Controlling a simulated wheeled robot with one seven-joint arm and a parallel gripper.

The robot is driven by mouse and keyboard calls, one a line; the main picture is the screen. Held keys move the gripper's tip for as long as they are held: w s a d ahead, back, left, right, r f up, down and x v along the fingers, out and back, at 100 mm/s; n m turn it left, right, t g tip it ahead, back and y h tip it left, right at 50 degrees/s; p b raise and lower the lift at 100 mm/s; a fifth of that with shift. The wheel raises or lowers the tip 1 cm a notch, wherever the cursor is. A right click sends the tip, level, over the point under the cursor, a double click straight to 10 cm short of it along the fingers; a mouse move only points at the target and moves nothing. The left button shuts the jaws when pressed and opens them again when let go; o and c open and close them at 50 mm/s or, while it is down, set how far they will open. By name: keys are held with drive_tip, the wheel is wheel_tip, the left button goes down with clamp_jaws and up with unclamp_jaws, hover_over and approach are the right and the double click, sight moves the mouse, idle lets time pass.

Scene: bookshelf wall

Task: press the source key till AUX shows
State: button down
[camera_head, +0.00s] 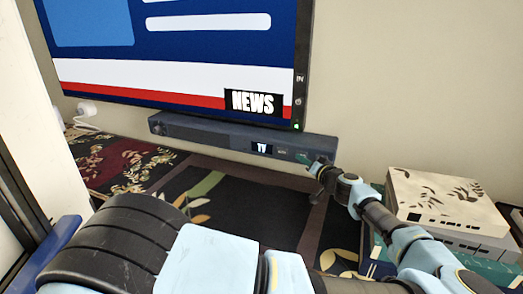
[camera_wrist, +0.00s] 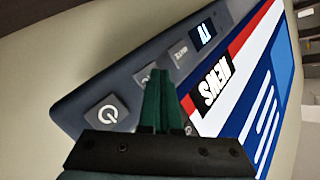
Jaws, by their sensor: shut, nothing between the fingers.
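The soundbar (camera_head: 200,134) is a long dark bar below the television, and it fills the left of the wrist view (camera_wrist: 75,105). Its small lit display (camera_head: 262,148) reads TV; the display also shows in the wrist view (camera_wrist: 204,34). A key with small lettering (camera_wrist: 180,52), too small to read surely, sits beside the display. A power key (camera_wrist: 106,113) is at the bar's end, and another key is partly hidden behind my fingers. My gripper (camera_head: 312,160) is shut and empty, its green fingertips (camera_wrist: 159,72) in front of the bar's keys. Contact cannot be told.
The television (camera_head: 180,75) shows a news screen above the bar. A patterned box (camera_head: 445,198) on a grey one stands at the right, beside my arm. Patterned cloth (camera_head: 215,205) covers the surface in front of the bar. A white plug and cable (camera_head: 87,110) are at the left.

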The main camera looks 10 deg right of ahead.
drive_tip(key=shift+s, duration=0.1)
idle(0.3)
drive_tip(key=shift+s+a+b, duration=0.3)
drive_tip(key=shift+s, duration=0.15)
drive_tip(key=s+a, duration=0.3)
drive_tip(key=s, duration=0.2)
drive_tip(key=shift+s, duration=0.15)
idle(0.3)
idle(1.0)
